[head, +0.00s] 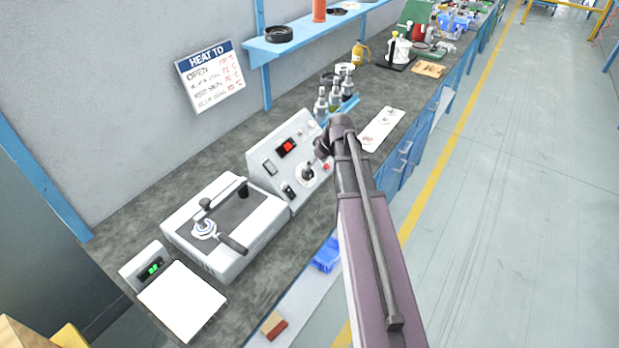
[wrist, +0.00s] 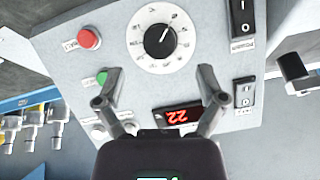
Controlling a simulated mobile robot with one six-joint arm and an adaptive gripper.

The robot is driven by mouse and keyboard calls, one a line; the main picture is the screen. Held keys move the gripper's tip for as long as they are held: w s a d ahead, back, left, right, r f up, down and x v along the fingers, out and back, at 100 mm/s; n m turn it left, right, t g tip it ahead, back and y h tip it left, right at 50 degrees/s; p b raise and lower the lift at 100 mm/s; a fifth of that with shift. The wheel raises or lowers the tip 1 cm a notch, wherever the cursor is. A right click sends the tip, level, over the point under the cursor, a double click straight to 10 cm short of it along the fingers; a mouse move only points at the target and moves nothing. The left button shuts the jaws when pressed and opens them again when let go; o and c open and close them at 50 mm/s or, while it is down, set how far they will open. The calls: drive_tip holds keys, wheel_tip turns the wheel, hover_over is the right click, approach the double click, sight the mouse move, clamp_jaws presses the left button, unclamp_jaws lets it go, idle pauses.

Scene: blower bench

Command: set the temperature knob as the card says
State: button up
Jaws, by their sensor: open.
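The temperature knob (wrist: 160,40) is black with a white pointer line, on a white dial with tick marks. In the wrist view, its pointer slants to the upper right. It also shows on the sloped control panel in the head view (head: 308,173). The red display (wrist: 177,115) appears upside down and seems to read 22. The card (head: 210,78) on the wall is headed "HEAT TO", with "OPEN" and several handwritten temperature lines too small to read surely. My gripper (wrist: 159,80) is open and empty, its fingertips apart from the knob in the picture, over the panel between knob and display.
The panel has a red button (wrist: 89,38), a green button (wrist: 101,76) and rocker switches (wrist: 244,92). A lever machine (head: 225,225) and a scale (head: 182,300) stand left of the panel. Bottles (head: 335,95) stand behind it. The aisle floor (head: 520,180) at right is clear.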

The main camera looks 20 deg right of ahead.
sight(310, 173)
drive_tip(key=shift+b+x, duration=2.15)
drive_tip(key=shift+x, duration=0.55)
drive_tip(key=c, duration=1.1)
